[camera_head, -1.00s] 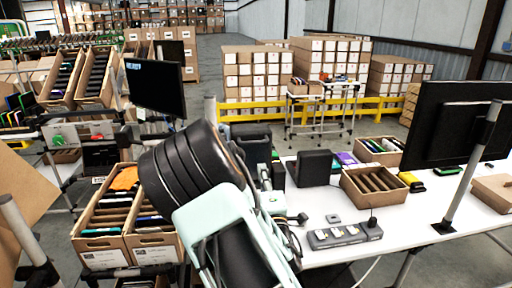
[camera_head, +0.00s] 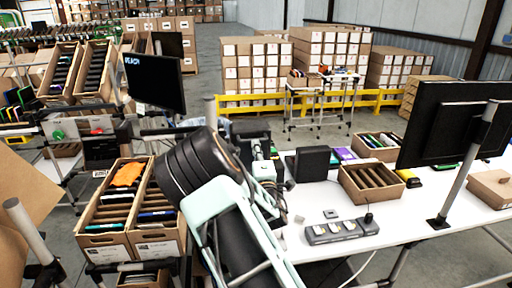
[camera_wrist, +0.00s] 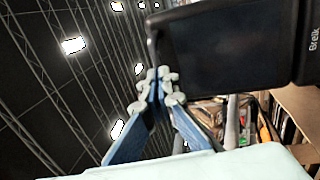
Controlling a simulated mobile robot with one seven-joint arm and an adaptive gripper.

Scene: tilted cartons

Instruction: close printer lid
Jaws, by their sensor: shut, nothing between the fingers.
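A black device that looks like the printer (camera_head: 250,130) stands at the left end of the white table, partly hidden behind my arm; its raised dark part shows above my arm in the head view. In the wrist view my gripper (camera_wrist: 160,88) is shut and empty, its blue fingers with pale tips together. A large dark panel (camera_wrist: 225,45) with a printed word on its edge fills the upper right, close beside the fingertips; I cannot tell whether it is the lid or whether they touch. In the head view my fingertips are hard to make out.
A black upright unit (camera_head: 314,163), a brown divided carton (camera_head: 371,186) and a grey power strip (camera_head: 341,231) stand on the white table (camera_head: 400,225). Cartons of folders (camera_head: 108,240) stand at left. A monitor (camera_head: 440,125) stands at right, another (camera_head: 155,82) at back left.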

